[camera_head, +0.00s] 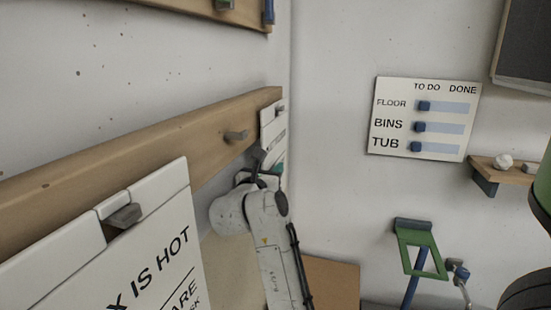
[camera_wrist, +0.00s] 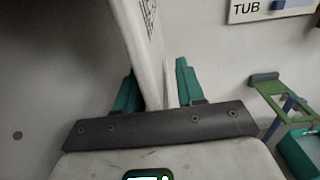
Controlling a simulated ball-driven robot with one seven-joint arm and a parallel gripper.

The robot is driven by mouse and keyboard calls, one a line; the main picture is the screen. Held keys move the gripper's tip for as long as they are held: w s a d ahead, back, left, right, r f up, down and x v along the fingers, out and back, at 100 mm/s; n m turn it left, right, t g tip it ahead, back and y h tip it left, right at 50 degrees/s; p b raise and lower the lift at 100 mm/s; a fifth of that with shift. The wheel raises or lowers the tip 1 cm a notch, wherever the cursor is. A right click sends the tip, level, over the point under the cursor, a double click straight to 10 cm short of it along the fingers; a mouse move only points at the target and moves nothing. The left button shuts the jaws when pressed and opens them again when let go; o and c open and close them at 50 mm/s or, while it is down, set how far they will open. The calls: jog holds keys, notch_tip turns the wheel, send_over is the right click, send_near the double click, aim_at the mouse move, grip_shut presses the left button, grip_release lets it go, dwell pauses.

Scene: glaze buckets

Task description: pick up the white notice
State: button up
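A small white notice (camera_head: 272,128) with dark lettering hangs at the far end of the wooden rail, close to the room corner. In the wrist view the notice (camera_wrist: 140,45) is seen nearly edge-on, running down between the two green fingers. My gripper (camera_wrist: 157,68) is open around it, with one finger on each side. A gap shows between the right finger and the notice; contact on the left cannot be told. In the head view my gripper (camera_head: 268,172) is at the notice's lower end, partly hiding it. A larger white notice (camera_head: 120,250) reading "IS HOT" hangs nearer.
The wooden rail (camera_head: 120,145) runs along the left wall, with a grey peg (camera_head: 236,135) sticking out. A to-do board (camera_head: 424,118) is on the other wall. A small shelf (camera_head: 510,172) and a green-framed stand (camera_head: 416,250) are at right.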

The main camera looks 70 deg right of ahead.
grip_shut()
dwell(0.5)
